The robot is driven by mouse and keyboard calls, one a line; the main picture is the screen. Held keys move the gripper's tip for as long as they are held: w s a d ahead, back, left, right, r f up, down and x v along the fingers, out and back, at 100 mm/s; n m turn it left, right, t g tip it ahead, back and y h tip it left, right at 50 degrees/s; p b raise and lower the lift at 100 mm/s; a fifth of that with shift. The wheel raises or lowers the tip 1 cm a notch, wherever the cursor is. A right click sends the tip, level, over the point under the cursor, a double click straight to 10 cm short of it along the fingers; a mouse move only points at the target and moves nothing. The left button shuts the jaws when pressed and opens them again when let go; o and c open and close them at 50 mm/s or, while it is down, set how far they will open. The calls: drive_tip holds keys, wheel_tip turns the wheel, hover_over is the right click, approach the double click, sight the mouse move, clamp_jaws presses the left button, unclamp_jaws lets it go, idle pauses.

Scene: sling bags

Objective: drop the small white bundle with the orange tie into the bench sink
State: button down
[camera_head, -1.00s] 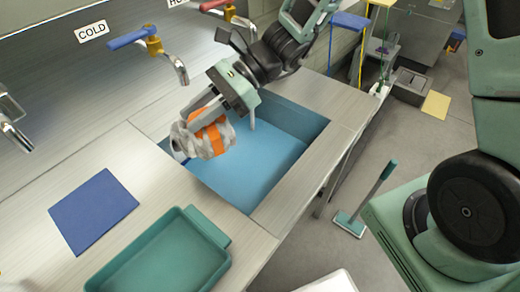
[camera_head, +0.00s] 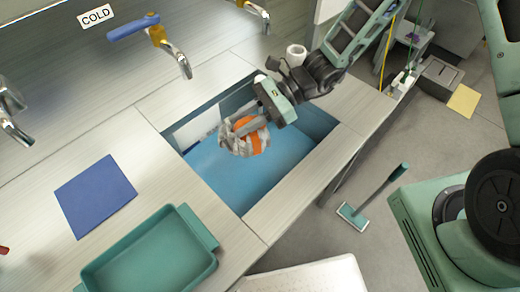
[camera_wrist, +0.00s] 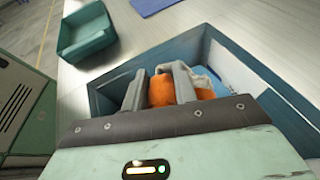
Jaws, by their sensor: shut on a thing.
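The small white bundle with the orange tie (camera_head: 238,143) is held in my gripper (camera_head: 250,128), over the opening of the bench sink. It also shows in the wrist view, where the orange tie (camera_wrist: 162,92) lies between the two fingers (camera_wrist: 160,88). The bench sink (camera_head: 263,172) is a rectangular basin with a blue floor, set into the bench. The bundle and fingertips appear within the rim outline; how far the bundle is above the floor I cannot tell. Part of the bundle is hidden by the fingers.
A green tray (camera_head: 150,262) and a flat blue sheet (camera_head: 95,196) lie on the bench left of the sink. A blue-handled tap (camera_head: 158,38) stands behind it, with a COLD label (camera_head: 96,16).

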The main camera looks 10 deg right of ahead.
drive_tip(key=shift+f+b, duration=1.25)
drive_tip(key=shift+f, duration=0.6)
drive_tip(key=c, duration=1)
unclamp_jaws()
drive_tip(key=shift+c, duration=0.2)
drive_tip(key=b+v, duration=0.1)
drive_tip(key=v, duration=1.6)
drive_tip(key=shift+d+r, duration=0.15)
drive_tip(key=shift+d, duration=0.05)
drive_tip(key=shift+w, duration=0.1)
